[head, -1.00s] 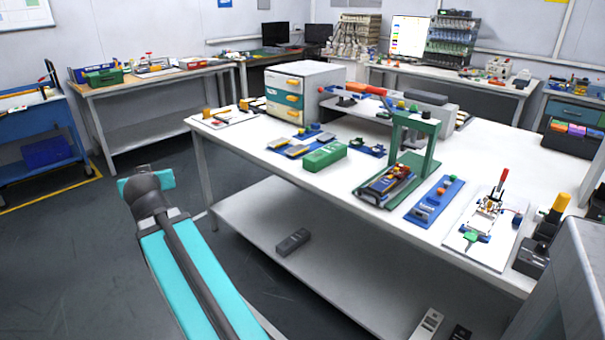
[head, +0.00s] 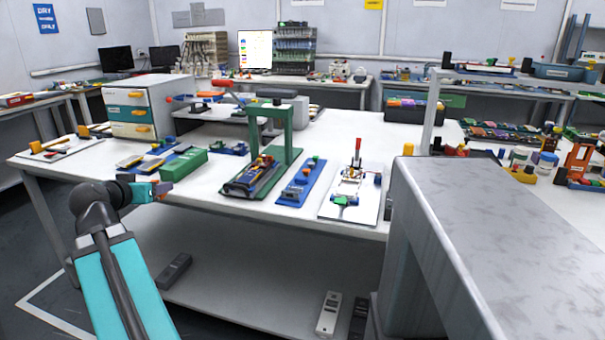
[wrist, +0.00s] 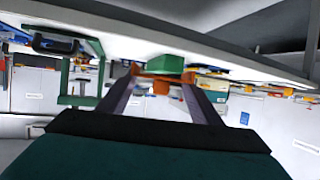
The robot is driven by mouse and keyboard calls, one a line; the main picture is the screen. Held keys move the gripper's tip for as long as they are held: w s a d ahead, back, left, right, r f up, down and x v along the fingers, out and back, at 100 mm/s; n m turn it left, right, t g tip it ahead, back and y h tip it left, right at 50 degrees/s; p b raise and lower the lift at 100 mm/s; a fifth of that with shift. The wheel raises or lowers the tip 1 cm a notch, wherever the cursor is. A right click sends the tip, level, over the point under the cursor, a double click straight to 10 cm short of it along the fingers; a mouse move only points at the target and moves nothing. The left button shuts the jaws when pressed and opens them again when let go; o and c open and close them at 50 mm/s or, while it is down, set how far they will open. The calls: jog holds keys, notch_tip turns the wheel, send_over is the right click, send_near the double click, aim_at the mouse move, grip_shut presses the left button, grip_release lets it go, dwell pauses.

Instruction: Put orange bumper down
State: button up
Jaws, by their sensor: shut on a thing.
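The orange bumper (wrist: 158,76) shows in the wrist view between the two fingertips of my gripper (wrist: 162,77). My gripper is shut on it. In the head view my gripper (head: 158,190) is at the left, in front of the white table's near edge, and the bumper is only a small orange-brown patch at its tip. From there it is close to the green box (head: 184,163) in the picture. The wrist view is tilted and looks upside down, with the green box (wrist: 166,63) beyond the bumper. I cannot tell the gap to the table.
The white table (head: 225,225) holds a green press frame (head: 289,140), a blue fixture (head: 300,185), a white plate with a red-handled clamp (head: 352,205) and a drawer cabinet (head: 145,105). A large grey surface (head: 480,230) fills the right foreground.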

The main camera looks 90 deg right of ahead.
jog(key=s+d+m+g+b, duration=0.2)
jog(key=s+d+m+g, duration=0.1)
jog(key=s, duration=0.9)
jog(key=shift+s+d+f+m+g, duration=0.25)
jog(key=shift+d+f+m+g, duration=0.15)
jog(key=shift+g, duration=0.3)
jog(key=shift+d+r+p, duration=0.15)
jog(key=shift+d+p, duration=0.05)
jog(key=shift+p, duration=0.6)
jog(key=d+p, duration=0.1)
jog(key=p, duration=0.3)
jog(key=shift+w+p, duration=0.2)
jog(key=shift+p, duration=0.2)
jog(key=d+p, duration=0.1)
jog(key=p, duration=0.6)
jog(key=shift+w, duration=0.15)
jog(key=p, duration=0.3)
send_over(207, 183)
jog(key=shift+f, duration=0.9)
jog(key=shift+f, duration=0.1)
jog(key=shift+f, duration=1.7)
